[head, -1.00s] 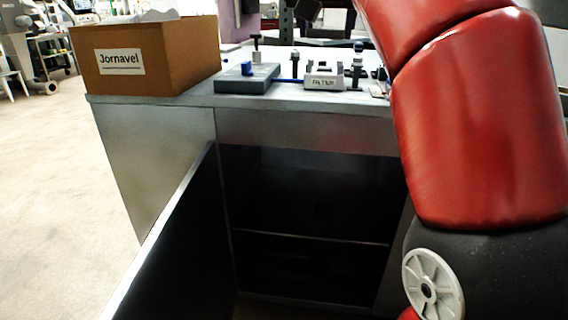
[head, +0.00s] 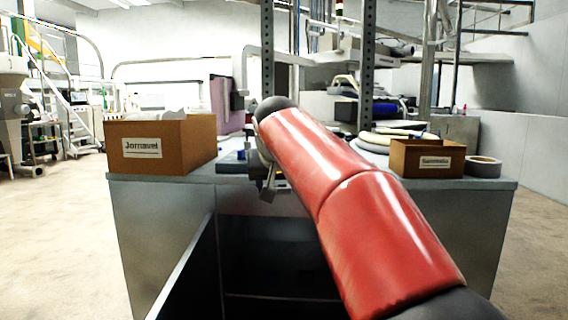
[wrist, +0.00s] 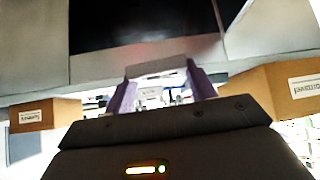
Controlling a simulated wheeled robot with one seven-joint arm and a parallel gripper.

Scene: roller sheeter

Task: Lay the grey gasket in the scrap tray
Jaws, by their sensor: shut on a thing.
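My gripper (wrist: 158,82) is shut on a thin, flat, light grey piece (wrist: 157,68) that looks like the grey gasket. The piece spans the gap between the two purple fingers in the wrist view. In the head view my gripper (head: 268,188) hangs over the front edge of the bench, small and partly behind my red arm; a small grey piece shows at its tip. I cannot pick out the scrap tray for certain. A dark grey block or tray with a blue part (head: 232,166) lies on the bench just left of my gripper, partly hidden.
A brown box labelled Jornavel (head: 190,148) stands at the bench's left end. A smaller labelled brown box (head: 440,160) and a grey tape roll (head: 484,167) stand at the right. A cabinet door (head: 185,270) stands open below the bench top (head: 350,182).

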